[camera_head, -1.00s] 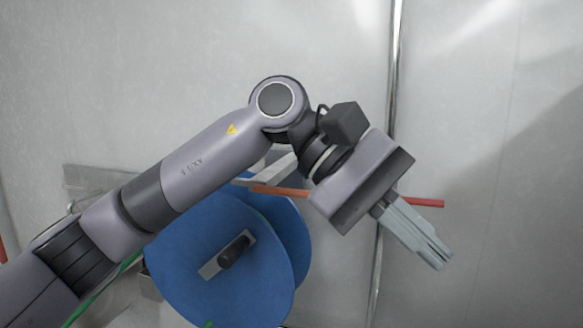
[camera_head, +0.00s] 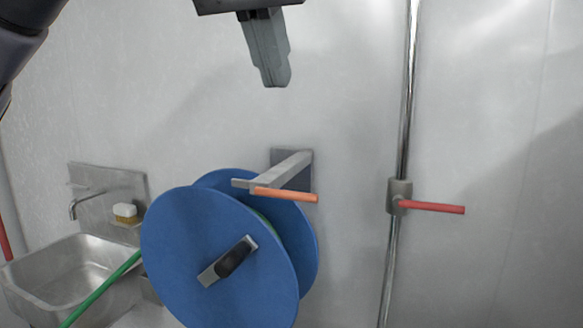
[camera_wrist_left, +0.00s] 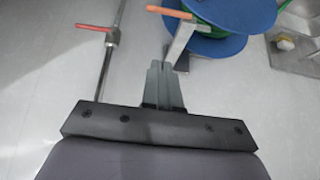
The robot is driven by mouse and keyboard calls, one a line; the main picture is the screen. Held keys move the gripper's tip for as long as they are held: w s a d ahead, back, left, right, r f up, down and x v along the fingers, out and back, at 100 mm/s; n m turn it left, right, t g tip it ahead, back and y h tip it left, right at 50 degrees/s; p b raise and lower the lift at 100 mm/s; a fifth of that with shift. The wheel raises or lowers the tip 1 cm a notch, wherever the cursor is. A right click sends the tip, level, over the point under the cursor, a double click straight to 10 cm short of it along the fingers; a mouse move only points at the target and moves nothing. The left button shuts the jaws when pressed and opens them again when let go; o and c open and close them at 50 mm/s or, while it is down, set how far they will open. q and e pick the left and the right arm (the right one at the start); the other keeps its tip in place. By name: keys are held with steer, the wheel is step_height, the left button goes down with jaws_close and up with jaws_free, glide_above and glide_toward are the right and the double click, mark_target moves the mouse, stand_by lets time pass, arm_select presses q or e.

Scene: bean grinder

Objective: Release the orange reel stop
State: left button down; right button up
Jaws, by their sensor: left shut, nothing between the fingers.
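The orange reel stop (camera_head: 286,195) is a short bar at the end of a grey wall bracket (camera_head: 292,168), beside the upper rim of the blue reel (camera_head: 190,255). The stop also shows in the left wrist view (camera_wrist_left: 169,12), near the top, with the blue reel (camera_wrist_left: 235,14) to its right. My left gripper (camera_head: 276,84) is shut and empty, pointing down, above the bracket in the head view and apart from the stop. In the left wrist view its fingertips (camera_wrist_left: 162,64) lie below the bracket in the picture. My right gripper is not in view.
A red valve handle (camera_head: 432,207) sits on a vertical metal pipe (camera_head: 408,90) to the right. A steel sink (camera_head: 65,275) with a sponge (camera_head: 125,212) is at left. A green hose (camera_head: 105,287) runs from the reel across the sink. The wall between bracket and pipe is clear.

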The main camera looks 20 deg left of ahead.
arm_select(q)
steer(key=shift+f, duration=0.1)
steer(key=b, duration=0.1)
glide_above(293, 192)
step_height(293, 192, down, 9)
steer(key=shift+r, duration=0.1)
steer(key=f, duration=0.1)
steer(key=s+f+b, duration=0.1)
steer(key=f, duration=0.1)
steer(key=shift+f, duration=0.2)
steer(key=shift+w, duration=0.15)
